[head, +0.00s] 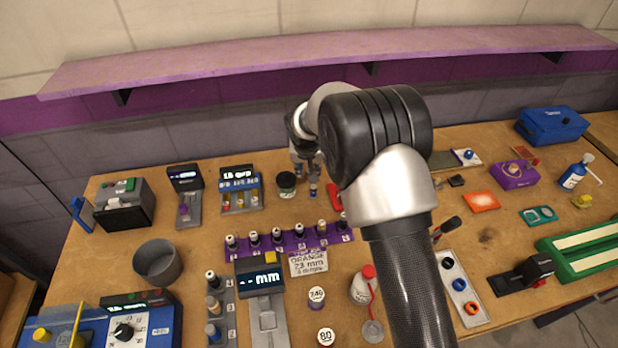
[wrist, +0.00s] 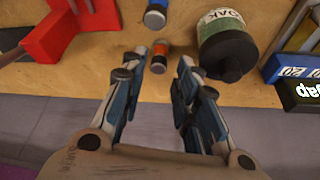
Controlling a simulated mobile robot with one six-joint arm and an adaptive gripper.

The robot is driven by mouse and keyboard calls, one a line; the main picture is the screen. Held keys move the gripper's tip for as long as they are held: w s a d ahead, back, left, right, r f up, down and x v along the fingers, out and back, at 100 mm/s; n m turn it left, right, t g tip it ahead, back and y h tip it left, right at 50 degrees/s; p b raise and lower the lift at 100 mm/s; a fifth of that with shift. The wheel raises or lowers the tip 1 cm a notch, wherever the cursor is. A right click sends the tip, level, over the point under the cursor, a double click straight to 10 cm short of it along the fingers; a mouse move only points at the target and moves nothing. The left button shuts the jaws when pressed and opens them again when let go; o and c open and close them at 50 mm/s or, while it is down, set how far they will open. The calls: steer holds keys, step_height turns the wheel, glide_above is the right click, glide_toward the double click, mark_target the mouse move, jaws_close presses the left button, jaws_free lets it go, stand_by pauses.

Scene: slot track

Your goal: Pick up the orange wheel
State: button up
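In the wrist view a small orange cylinder with dark and grey bands (wrist: 159,57), apparently the orange wheel, lies just ahead of my gripper, closer to the left fingertip. My gripper (wrist: 173,60) is open, its two fingers apart with nothing clearly held. In the head view my gripper (head: 305,168) is low over the back of the bench, partly hidden by my arm. The orange piece cannot be made out there. A handwritten card (head: 308,263) reading "ORANGE" and a size stands on the bench.
A blue-ended piece (wrist: 155,16) lies just beyond the orange one. A dark-lidded jar (wrist: 224,45) stands close on the right, also in the head view (head: 286,184). A red object (wrist: 58,32) is at left. A purple rack (head: 290,240) holds several dark bottles.

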steer(key=b+x, duration=0.1)
steer(key=x, duration=0.4)
steer(key=shift+f, duration=0.15)
steer(key=shift+c, duration=0.5)
jaws_close()
